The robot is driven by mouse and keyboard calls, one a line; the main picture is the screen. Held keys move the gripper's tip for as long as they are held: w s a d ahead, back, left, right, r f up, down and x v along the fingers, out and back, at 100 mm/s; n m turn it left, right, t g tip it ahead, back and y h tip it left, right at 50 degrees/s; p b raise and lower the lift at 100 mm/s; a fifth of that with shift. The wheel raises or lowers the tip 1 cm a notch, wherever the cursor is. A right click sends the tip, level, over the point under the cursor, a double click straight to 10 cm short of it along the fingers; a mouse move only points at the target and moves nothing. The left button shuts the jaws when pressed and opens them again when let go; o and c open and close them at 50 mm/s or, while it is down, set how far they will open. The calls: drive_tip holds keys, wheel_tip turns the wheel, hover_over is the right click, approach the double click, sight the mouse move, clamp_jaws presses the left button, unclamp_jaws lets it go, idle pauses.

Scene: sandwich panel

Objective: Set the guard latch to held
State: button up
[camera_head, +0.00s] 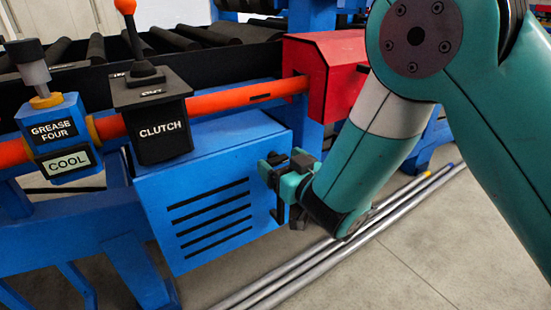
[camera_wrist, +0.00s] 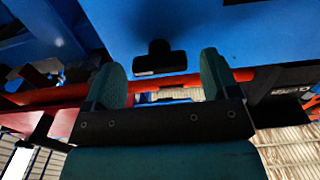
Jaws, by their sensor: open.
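A blue slotted guard box (camera_head: 165,225) hangs below the orange rail in the head view. A black part (camera_head: 279,205), perhaps the guard latch, shows at its right edge, largely hidden by my gripper. My gripper (camera_head: 282,172) is at that edge, with its teal fingers apart. In the wrist view, a black T-shaped knob (camera_wrist: 160,58) stands out from a blue surface. It lies ahead of and between the fingertips of my gripper (camera_wrist: 161,72), which is open. I cannot tell whether the fingers touch it. No latch marking is readable.
The orange rail (camera_head: 240,95) carries a black CLUTCH block (camera_head: 160,108) with an orange-tipped lever and a blue GREASE FOUR block (camera_head: 58,128) marked COOL. A red housing (camera_head: 318,62) is above right. Metal pipes (camera_head: 400,205) lie on the floor, which is clear at lower right.

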drive_tip(key=shift+c, duration=0.5)
drive_tip(key=c, duration=0.8)
drive_tip(key=shift+n, duration=0.3)
drive_tip(key=n, duration=0.4)
drive_tip(key=shift+a+f, duration=0.1)
drive_tip(key=n, duration=0.5)
drive_tip(key=shift+b, duration=0.3)
drive_tip(key=n, duration=0.4)
drive_tip(key=shift+f, duration=0.1)
drive_tip(key=shift+n, duration=2.1)
